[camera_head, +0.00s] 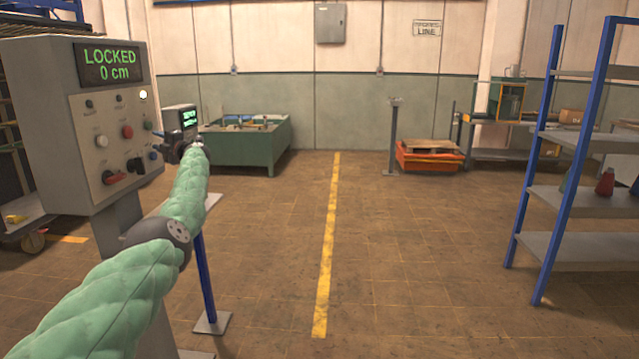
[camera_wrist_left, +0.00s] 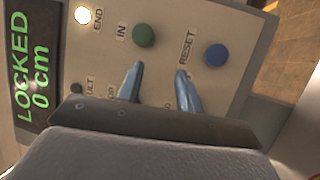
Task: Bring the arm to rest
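My left arm (camera_head: 185,195), in a green quilted sleeve, reaches forward from the lower left in the head view. Its gripper (camera_head: 163,140) is by the right side of the grey control panel (camera_head: 88,130). In the left wrist view the two blue-grey fingers (camera_wrist_left: 158,70) stand apart with nothing between them, in front of the panel face (camera_wrist_left: 165,15). A green button (camera_wrist_left: 143,35) labelled IN and a blue button (camera_wrist_left: 216,55) labelled RESET lie just beyond the fingertips. Contact with the panel cannot be told. My right gripper is not in view.
The panel display (camera_head: 108,64) reads LOCKED, 0 cm, and a lamp labelled END (camera_wrist_left: 82,15) is lit. Blue-framed shelves (camera_head: 575,140) stand right. The middle floor is clear.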

